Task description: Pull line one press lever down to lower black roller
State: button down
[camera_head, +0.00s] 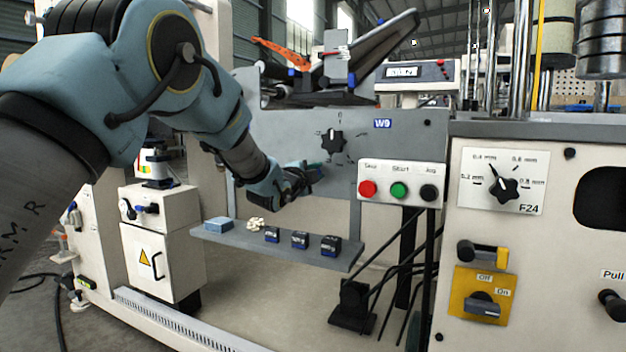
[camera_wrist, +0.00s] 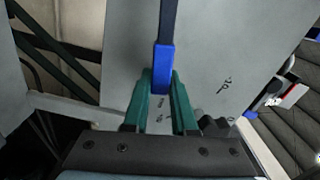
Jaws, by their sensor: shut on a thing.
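A dark lever with a blue grip (camera_wrist: 163,65) stands between the green fingers of my gripper (camera_wrist: 162,84) in the wrist view. The fingers are shut on the blue grip near its lower end. In the head view my gripper (camera_head: 309,173) is in front of the grey panel (camera_head: 275,140) marked W9, below and left of its black knob (camera_head: 333,142). The lever cannot be made out there behind my gripper. Dark parts (camera_head: 375,55) sit above the panel. I cannot tell which of them is the black roller.
A grey shelf (camera_head: 215,235) below my gripper holds a blue block (camera_head: 219,224) and several small dark boxes. A button box (camera_head: 399,188) with red, green and black buttons is to the right. A white cabinet (camera_head: 160,240) stands to the left.

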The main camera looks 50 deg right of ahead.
jog(key=shift+s+f+m+b, duration=0.15)
jog(key=shift+f+m+b, duration=1.05)
jog(key=shift+f+b, duration=0.15)
jog(key=c, duration=0.7)
grip_release()
jog(key=shift+r, duration=0.1)
jog(key=p+v, duration=0.1)
jog(key=v, duration=0.9)
jog(key=shift+a, duration=0.35)
